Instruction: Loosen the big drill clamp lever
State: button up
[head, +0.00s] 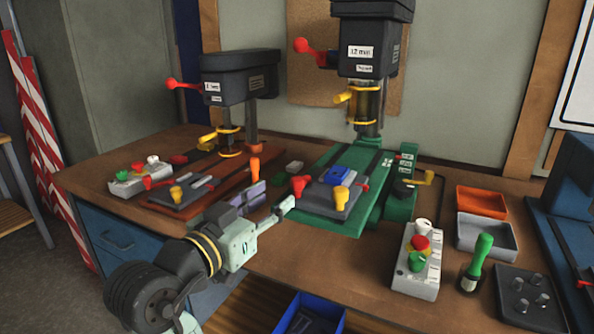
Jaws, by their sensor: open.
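The big drill (368,55) stands at the back right of the bench on a green base (345,222). A grey plate (318,201) on that base carries a blue block (334,175) and a yellow knob (341,195). A red-knobbed lever (299,185) is at the plate's left side; it looks like a clamp lever, but I cannot confirm this. Another red-knobbed lever (302,45) is on the drill head. My gripper (287,204) is open, just in front of and left of the lower red knob. It looks apart from it; the exact gap is unclear.
The smaller drill (240,75) with its reddish base (220,183) is left. At right are a grey button box (416,260), a green-handled tool (477,262), an orange tray (482,202) and a grey tray (487,236). A blue bin (311,313) is below the bench front.

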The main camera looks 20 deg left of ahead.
aim_at(294, 182)
jog(key=w+p, duration=0.1)
jog(key=w, duration=0.5)
jog(key=w+d+p, duration=0.1)
jog(key=w, duration=0.2)
jog(key=shift+w+d+p, duration=0.1)
jog(key=shift+w+p, duration=0.1)
jog(key=shift+p, duration=0.15)
grip_shut()
dwell(0.3)
